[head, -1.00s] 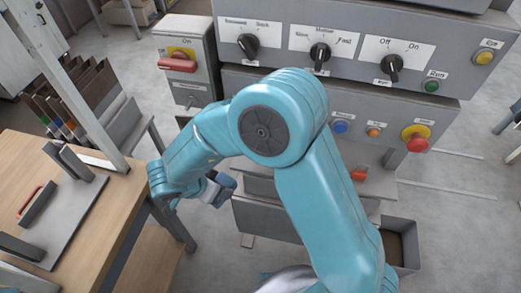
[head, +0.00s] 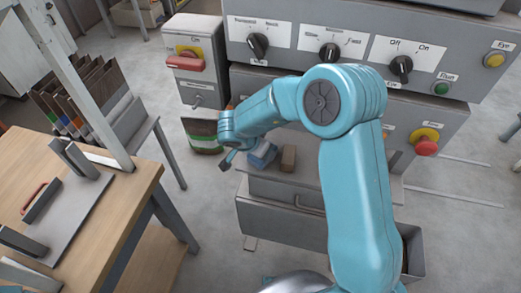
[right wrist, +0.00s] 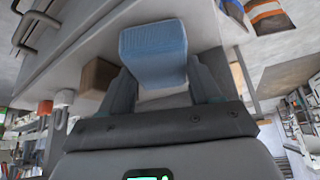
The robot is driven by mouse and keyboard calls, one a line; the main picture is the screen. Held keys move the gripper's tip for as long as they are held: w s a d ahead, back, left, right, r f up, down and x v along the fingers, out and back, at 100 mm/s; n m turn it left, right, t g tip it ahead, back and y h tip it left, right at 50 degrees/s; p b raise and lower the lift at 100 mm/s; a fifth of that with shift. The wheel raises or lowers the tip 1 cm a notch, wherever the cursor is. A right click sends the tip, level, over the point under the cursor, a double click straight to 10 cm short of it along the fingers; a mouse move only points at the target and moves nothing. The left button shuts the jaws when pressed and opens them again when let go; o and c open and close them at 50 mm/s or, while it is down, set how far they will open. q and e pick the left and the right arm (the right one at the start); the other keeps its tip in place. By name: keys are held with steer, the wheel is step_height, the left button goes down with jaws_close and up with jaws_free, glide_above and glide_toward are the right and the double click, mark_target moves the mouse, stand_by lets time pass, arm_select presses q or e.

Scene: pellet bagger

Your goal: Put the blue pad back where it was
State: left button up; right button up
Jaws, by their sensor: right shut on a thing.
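The blue pad (head: 263,156) is at the left part of the machine's grey front shelf (head: 310,178), beside a small brown block (head: 288,158). My right gripper (head: 248,160) reaches it from the left and is partly hidden by its own wrist. In the right wrist view the pad (right wrist: 153,48) sits between the two dark fingers of my right gripper (right wrist: 162,82), which is shut on it. The brown block (right wrist: 97,76) is just left of the fingers there, apart from the pad. I cannot tell whether the pad touches the shelf. My left gripper is out of view.
A control panel (head: 340,45) with knobs and buttons rises behind the shelf. A wooden table (head: 110,215) with metal fixtures is at the left. Open floor lies between.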

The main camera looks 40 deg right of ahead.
steer(key=o, duration=1)
steer(key=shift+o, duration=0.2)
steer(key=shift+r, duration=0.1)
steer(key=s+a, duration=0.3)
steer(key=a, duration=0.9)
steer(key=shift+s+r+p, duration=0.4)
